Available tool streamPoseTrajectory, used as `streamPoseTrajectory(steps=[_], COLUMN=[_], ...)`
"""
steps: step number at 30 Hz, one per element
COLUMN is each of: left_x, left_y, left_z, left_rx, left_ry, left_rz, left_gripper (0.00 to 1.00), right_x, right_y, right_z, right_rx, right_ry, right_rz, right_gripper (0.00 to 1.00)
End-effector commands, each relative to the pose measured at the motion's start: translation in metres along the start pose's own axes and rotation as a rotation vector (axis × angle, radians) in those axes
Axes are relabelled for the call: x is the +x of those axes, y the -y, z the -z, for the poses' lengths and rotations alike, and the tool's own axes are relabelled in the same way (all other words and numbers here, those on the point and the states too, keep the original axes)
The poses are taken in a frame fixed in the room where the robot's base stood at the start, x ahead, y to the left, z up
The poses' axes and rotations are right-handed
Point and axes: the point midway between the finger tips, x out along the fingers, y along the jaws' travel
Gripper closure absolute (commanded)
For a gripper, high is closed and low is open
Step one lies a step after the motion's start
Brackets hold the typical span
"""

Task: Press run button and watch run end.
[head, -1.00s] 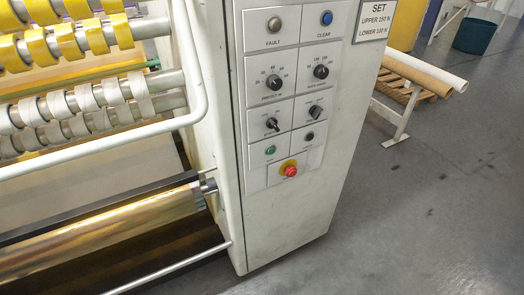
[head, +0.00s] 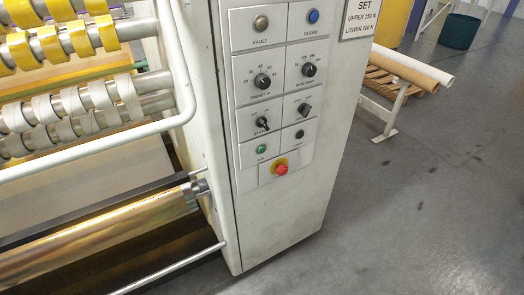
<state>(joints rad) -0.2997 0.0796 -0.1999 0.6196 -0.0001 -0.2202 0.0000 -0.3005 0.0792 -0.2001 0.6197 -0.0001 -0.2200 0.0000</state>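The green run button (head: 261,149) sits low on the left side of the control panel (head: 283,104) in the head view. A small black button (head: 300,134) is to its upper right. The grey fault lamp (head: 261,23) and blue clear button (head: 313,16) are at the panel's top. Neither of my grippers shows, and nothing touches the panel.
The rewinding machine has yellow tape rolls (head: 50,43), white rolls (head: 72,111), a white guard rail (head: 90,154) and a gold roller (head: 100,238) at left. Open grey floor (head: 420,210) lies at right, with cardboard tubes (head: 411,67) on a rack behind.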

Motion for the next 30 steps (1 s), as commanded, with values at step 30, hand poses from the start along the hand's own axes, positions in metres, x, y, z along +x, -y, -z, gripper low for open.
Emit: streamPoseTrajectory(steps=[30], left_x=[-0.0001], left_y=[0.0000], left_z=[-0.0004], left_rx=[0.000], left_ry=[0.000], left_rz=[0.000], left_gripper=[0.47], right_x=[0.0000], right_y=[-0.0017], right_z=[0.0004], right_rx=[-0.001], right_ry=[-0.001], right_rz=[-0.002], right_gripper=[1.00])
